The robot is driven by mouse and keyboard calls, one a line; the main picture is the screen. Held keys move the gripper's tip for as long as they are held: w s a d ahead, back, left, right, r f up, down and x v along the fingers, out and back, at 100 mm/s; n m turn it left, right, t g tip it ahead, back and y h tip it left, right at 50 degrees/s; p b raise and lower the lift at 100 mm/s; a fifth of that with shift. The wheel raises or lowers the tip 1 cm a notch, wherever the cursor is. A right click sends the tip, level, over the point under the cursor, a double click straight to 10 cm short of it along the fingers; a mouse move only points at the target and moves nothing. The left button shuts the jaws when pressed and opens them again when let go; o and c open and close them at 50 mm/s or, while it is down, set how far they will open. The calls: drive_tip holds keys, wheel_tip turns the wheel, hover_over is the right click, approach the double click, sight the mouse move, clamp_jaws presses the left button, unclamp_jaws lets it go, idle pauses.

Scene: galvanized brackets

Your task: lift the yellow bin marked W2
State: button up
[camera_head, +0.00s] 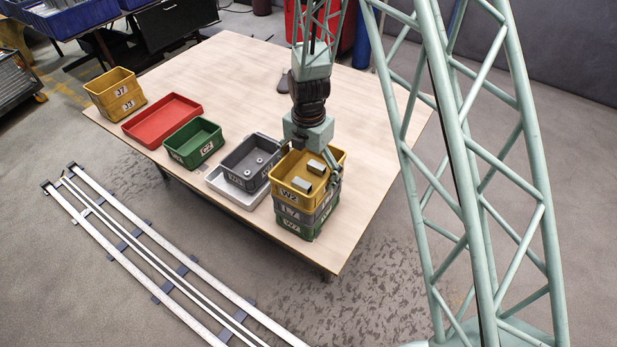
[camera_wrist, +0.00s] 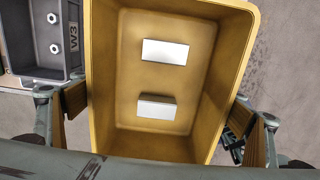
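The yellow bin marked W2 (camera_head: 289,196) sits on top of a stack in the head view, over a grey bin and a green bin. It fills the middle of the wrist view (camera_wrist: 165,85), with two pale metal pieces (camera_wrist: 165,52) inside. My gripper (camera_head: 310,163) is low over the bin. In the wrist view my gripper's fingers (camera_wrist: 163,118) straddle it, one with brown pads outside the left wall and one outside the right wall. The pads are very close to the rim; whether they press on it cannot be told.
The stack's grey bin (camera_head: 325,207) and green bin (camera_head: 289,224) are directly below. Just left, a grey bin marked W3 (camera_wrist: 35,61) stands in a white tray (camera_head: 235,190). The table's back is mostly clear.

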sight(308, 180)
drive_tip(key=shift+r, duration=0.1)
drive_tip(key=shift+c, duration=0.5)
drive_tip(key=shift+r, duration=1.65)
drive_tip(key=s+d+r+b, duration=0.1)
drive_tip(key=s, duration=1.5)
drive_tip(key=shift+d+r, duration=0.2)
drive_tip(key=shift+r, duration=0.05)
drive_tip(key=shift+w, duration=0.1)
